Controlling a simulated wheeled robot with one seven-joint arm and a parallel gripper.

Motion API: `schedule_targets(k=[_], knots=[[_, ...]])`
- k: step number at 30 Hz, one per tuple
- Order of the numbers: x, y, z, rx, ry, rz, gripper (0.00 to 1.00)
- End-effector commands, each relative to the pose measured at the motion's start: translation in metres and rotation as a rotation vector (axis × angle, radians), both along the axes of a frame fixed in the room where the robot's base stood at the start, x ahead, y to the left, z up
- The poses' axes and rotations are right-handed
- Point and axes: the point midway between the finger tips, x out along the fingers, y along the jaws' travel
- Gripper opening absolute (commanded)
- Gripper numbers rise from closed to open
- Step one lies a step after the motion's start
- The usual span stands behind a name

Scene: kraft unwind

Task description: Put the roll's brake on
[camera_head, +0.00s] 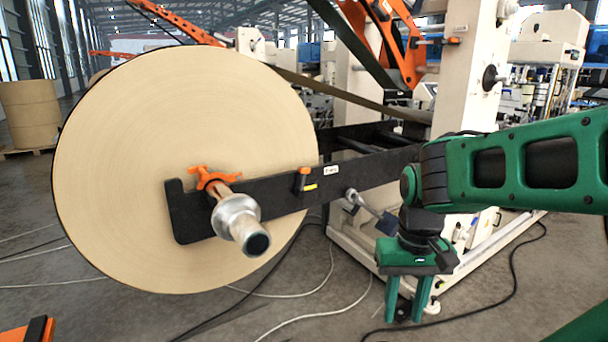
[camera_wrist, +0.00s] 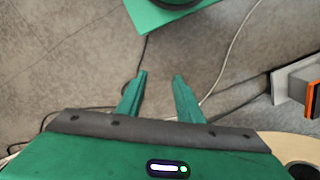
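A large tan kraft roll (camera_head: 150,160) hangs on a metal shaft (camera_head: 240,225) with a dark end cap, carried by a black support arm (camera_head: 270,190). An orange clamp-like piece (camera_head: 212,178) sits where the shaft meets the black arm. A small orange and black lever (camera_head: 304,181) stands upright on the black arm. A metal lever with a dark blue end (camera_head: 375,213) juts out below it. I cannot tell which is the brake. My gripper (camera_head: 405,303) is right of all these, pointing down, open and empty; it also shows in the wrist view (camera_wrist: 160,80).
The cream machine frame (camera_head: 380,255) stands behind my gripper. Cables (camera_head: 320,312) lie across the grey floor. Another tan roll (camera_head: 32,108) stands on a pallet at the far left. An orange and black part (camera_head: 30,333) shows at the lower left edge.

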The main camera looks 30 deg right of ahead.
Motion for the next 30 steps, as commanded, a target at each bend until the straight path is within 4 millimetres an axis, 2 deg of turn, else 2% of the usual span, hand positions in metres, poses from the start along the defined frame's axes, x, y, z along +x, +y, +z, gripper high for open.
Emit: schedule_targets(k=[1,2,4,5,8,11,15,21,27,30], knots=[[0.001,0.000,0.000,-0.001,-0.001,0.001,0.46],[-0.006,0.000,0.003,-0.001,-0.013,0.006,0.50],[-0.002,-0.002,0.004,-0.003,-0.035,0.025,0.50],[0.005,-0.003,0.004,-0.005,-0.048,0.042,0.50],[0.043,-0.012,0.000,-0.014,-0.119,0.124,0.50],[0.099,-0.017,-0.004,-0.022,-0.239,0.240,0.50],[0.187,-0.019,-0.005,-0.031,-0.449,0.399,0.50],[0.300,-0.019,0.006,-0.053,-0.778,0.543,0.50],[0.388,-0.035,0.030,-0.103,-1.116,0.563,0.50],[0.419,-0.052,0.044,-0.143,-1.273,0.524,0.50]])
